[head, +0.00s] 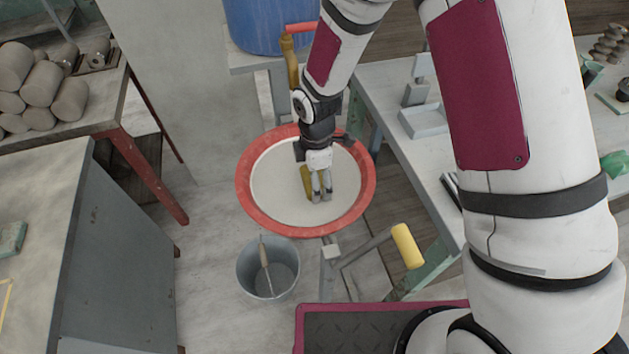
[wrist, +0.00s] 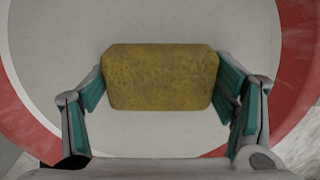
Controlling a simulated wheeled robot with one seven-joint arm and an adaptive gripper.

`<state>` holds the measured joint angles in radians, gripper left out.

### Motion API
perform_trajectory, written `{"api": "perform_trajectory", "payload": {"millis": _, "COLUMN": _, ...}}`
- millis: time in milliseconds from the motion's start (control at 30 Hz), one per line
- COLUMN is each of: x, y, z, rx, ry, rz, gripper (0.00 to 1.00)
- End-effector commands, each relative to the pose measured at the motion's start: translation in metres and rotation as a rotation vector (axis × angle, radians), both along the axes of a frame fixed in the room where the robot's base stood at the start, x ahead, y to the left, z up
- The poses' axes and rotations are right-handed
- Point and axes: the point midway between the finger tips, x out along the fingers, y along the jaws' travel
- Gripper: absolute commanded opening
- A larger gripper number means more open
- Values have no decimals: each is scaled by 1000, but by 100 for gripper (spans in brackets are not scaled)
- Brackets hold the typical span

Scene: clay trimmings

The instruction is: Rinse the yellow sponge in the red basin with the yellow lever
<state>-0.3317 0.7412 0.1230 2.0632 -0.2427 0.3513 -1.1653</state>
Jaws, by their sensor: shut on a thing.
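The red basin (head: 252,207) stands in the middle of the head view, with a red rim and a pale, greyish-white inside. My gripper (head: 321,197) points down over the basin, inside its rim. It is shut on the yellow sponge (head: 307,180), which is mostly behind the fingers in the head view. In the wrist view the sponge (wrist: 160,77) sits between both fingertips, dull yellow-brown and level. I cannot tell whether it touches the basin's contents. The yellow lever (head: 407,246) is on a metal arm at the basin's lower right, apart from my gripper.
A grey bucket (head: 252,272) with a stick in it stands below the basin. A blue barrel (head: 264,22) with a brass tap and red handle (head: 301,28) is behind. A table with clay rolls (head: 42,95) is left; a grey workbench (head: 430,160) is right.

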Motion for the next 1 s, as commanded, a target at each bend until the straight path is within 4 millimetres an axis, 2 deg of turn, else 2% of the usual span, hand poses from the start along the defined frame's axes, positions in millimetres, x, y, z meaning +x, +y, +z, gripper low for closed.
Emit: {"api": "perform_trajectory", "payload": {"millis": 1000, "x": 6, "y": -4, "z": 0, "rx": 0, "ry": 0, "rz": -1, "gripper": 56}}
